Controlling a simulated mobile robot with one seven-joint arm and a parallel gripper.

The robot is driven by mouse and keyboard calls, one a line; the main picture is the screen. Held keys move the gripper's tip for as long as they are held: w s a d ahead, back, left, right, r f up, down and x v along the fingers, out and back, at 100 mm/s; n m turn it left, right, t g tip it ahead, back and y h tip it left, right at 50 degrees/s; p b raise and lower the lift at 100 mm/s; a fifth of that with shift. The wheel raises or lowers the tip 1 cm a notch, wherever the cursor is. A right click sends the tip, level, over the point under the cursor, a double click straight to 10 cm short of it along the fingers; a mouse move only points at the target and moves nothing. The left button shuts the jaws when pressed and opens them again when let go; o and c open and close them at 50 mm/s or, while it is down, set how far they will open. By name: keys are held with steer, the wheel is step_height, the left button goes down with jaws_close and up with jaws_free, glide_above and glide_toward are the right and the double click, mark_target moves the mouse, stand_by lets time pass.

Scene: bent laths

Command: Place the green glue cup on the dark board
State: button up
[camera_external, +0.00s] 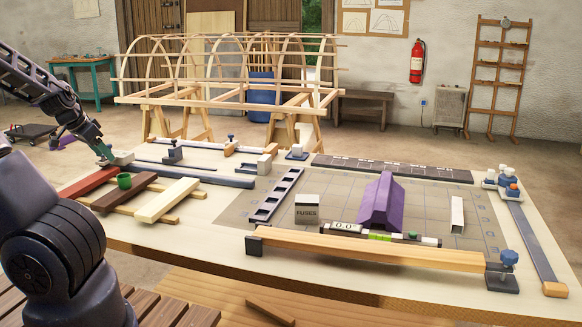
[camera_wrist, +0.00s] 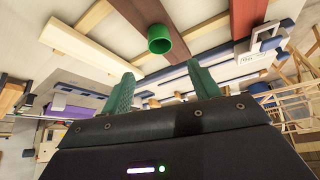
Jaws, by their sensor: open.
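The green glue cup (camera_external: 124,180) appears upright on or against the dark brown board (camera_external: 110,201), near the board's middle. The exact contact is hard to see. The wrist view shows the cup (camera_wrist: 160,46) with its round opening, overlapping the dark board (camera_wrist: 146,12). My gripper (camera_external: 106,157) is behind the cup in the external view, above the far ends of the boards. In the wrist view my gripper (camera_wrist: 161,84) has its two green fingers spread apart with nothing between them. The cup lies beyond the fingertips, apart from them.
A red board (camera_external: 88,181) and a cream board (camera_external: 166,199) lie on either side of the dark board, across thin battens. Metal clamps (camera_external: 172,152) and a long dark bar (camera_external: 205,177) lie close by. A purple block (camera_external: 381,201) stands farther right on the gridded mat.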

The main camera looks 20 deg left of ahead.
steer(key=s+d+r+g+y, duration=0.1)
steer(key=s+d+g+y, duration=0.1)
steer(key=d, duration=0.7)
steer(key=s+d+r+g+y, duration=0.1)
steer(key=d+r+g, duration=0.15)
steer(key=d, duration=0.55)
steer(key=s+d+r+n+t, duration=0.3)
steer(key=s+d+r+n, duration=0.1)
steer(key=s+d+r, duration=1.2)
steer(key=s+d, duration=0.1)
steer(key=s, duration=0.3)
steer(key=shift+r+h, duration=0.35)
steer(key=shift+h, duration=0.05)
